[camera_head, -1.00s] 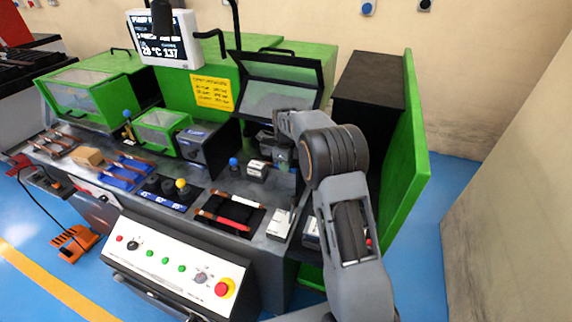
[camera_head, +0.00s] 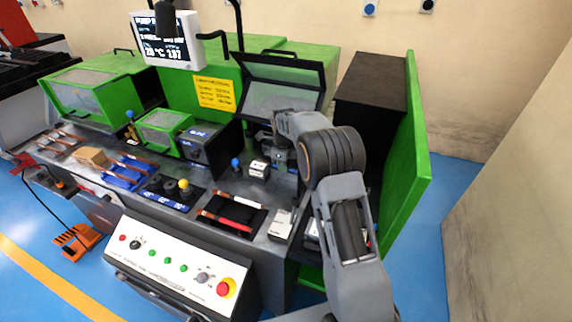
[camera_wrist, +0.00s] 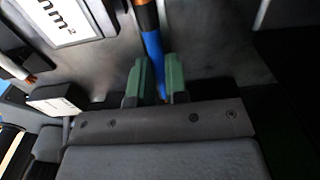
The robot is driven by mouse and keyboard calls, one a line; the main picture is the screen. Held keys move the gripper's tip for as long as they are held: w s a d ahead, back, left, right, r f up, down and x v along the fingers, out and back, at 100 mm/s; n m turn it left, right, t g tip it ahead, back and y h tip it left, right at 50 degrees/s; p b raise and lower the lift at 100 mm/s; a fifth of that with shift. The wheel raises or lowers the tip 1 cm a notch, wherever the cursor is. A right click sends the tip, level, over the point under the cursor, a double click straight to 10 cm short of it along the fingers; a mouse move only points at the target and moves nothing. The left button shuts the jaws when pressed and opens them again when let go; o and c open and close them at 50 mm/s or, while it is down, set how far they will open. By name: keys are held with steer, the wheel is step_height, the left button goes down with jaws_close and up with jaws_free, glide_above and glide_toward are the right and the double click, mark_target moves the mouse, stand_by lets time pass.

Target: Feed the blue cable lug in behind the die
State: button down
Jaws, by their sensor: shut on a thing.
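The blue cable lug (camera_wrist: 152,50) shows in the wrist view as a blue sleeve with a copper-coloured part above it. My gripper (camera_wrist: 157,80) is shut on the blue part, which passes between its two green fingers. In the head view my gripper (camera_head: 284,160) is at the dark machine opening below the tilted clear guard (camera_head: 281,88). The lug cannot be made out there. I cannot clearly tell the die apart in either view, nor whether the lug touches it.
A block with a white "mm²" label (camera_wrist: 72,18) is at upper left in the wrist view. In the head view, a black tray (camera_head: 240,208) with red-sleeved pieces lies left of my arm. A green panel (camera_head: 408,150) stands to the right. A blue-knobbed lever (camera_head: 236,163) stands nearby.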

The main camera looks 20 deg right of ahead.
steer(key=shift+w+a, duration=0.1)
steer(key=shift+a, duration=0.05)
steer(key=c, duration=1.1)
jaws_free()
steer(key=shift+o, duration=0.2)
steer(key=shift+r, duration=0.1)
